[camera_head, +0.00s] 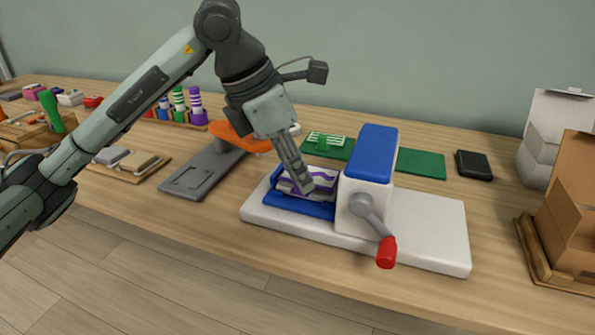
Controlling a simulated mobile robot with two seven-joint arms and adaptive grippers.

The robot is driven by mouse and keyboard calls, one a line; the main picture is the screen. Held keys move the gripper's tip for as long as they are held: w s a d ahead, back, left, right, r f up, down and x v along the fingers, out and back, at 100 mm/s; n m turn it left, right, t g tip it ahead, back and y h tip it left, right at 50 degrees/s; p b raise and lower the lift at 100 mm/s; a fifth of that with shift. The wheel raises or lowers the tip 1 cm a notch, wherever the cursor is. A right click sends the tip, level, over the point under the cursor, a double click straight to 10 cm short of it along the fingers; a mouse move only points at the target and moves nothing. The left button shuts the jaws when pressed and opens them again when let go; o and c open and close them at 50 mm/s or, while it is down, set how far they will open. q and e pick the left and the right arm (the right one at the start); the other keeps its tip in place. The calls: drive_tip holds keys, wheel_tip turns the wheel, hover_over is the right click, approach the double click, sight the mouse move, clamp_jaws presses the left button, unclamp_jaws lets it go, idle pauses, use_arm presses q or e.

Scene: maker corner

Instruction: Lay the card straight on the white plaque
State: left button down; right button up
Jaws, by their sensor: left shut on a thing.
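A white card with purple bands (318,175) is at the blue tray (302,208) of a white and blue crank press (365,165). My left gripper (303,188) reaches down over the tray with its fingers shut on the card. The fingers hide part of the card, and I cannot tell whether it touches what is below. I cannot clearly make out a separate white plaque; a pale patch shows by the fingertips. My right gripper is not in view.
The press stands on a white base (430,235), its red-handled crank (386,252) jutting forward. A grey stand with an orange top (240,138) is to the left. Green mats (421,163) and a black box (474,165) lie behind. Cardboard boxes (570,205) stand at right.

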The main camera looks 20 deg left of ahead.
use_arm(q)
drive_tip(key=shift+f+b, duration=0.45)
idle(0.4)
drive_tip(key=c, duration=1.3)
unclamp_jaws()
drive_tip(key=shift+c, duration=0.2)
drive_tip(key=v, duration=1.2)
